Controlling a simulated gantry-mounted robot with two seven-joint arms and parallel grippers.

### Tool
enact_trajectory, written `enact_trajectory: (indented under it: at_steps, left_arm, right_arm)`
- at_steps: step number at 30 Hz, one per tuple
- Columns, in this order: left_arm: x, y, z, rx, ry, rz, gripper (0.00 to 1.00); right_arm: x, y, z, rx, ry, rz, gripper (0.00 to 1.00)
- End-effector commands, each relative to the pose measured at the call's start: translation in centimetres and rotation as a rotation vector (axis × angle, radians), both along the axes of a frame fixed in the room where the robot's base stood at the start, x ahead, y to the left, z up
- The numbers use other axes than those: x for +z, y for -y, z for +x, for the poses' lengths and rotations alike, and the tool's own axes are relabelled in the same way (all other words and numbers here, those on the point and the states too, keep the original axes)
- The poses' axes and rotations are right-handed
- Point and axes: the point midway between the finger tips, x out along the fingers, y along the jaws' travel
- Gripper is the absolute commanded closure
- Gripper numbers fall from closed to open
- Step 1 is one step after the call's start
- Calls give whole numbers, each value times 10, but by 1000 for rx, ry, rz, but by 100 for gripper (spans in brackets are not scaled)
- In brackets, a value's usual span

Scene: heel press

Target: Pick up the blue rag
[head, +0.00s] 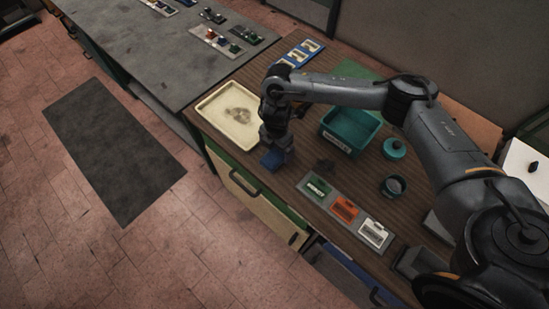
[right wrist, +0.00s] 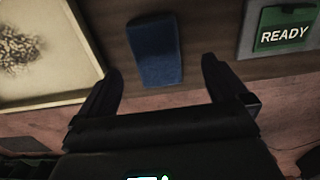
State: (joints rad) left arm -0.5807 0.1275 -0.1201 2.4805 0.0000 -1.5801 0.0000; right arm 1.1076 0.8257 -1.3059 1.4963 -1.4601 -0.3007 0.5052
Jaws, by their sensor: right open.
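The blue rag (head: 271,160) is a small folded blue cloth on the brown bench top, near its front edge, just right of the cream tray. In the right wrist view the rag (right wrist: 156,52) lies flat on the wood, ahead of my fingertips and between their lines. My right gripper (head: 277,150) points down over the rag and hides part of it in the head view. My left gripper is not in view.
The cream tray (head: 204,107) with dark crumbs stands left of the rag. A label board with a green READY card (right wrist: 285,32) lies to the right. Bare wood surrounds the rag.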

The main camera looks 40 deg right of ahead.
Motion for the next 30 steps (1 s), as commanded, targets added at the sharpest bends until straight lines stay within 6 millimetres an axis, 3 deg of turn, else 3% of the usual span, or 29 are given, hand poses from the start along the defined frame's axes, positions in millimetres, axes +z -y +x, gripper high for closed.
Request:
enact_trajectory:
  at_steps: [3, 9, 20, 30]
  left_arm:
    - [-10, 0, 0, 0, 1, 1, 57]
    - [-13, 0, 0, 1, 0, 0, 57]
    - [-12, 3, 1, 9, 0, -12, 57]
    - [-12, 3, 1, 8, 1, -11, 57]
  right_arm:
    - [-20, 1, 3, -2, -3, 1, 0]
    - [-39, 3, 5, 0, -2, 0, 0]
    - [-45, 3, 5, 0, -1, 0, 2]
    - [-45, 2, 5, 0, -1, 0, 54]
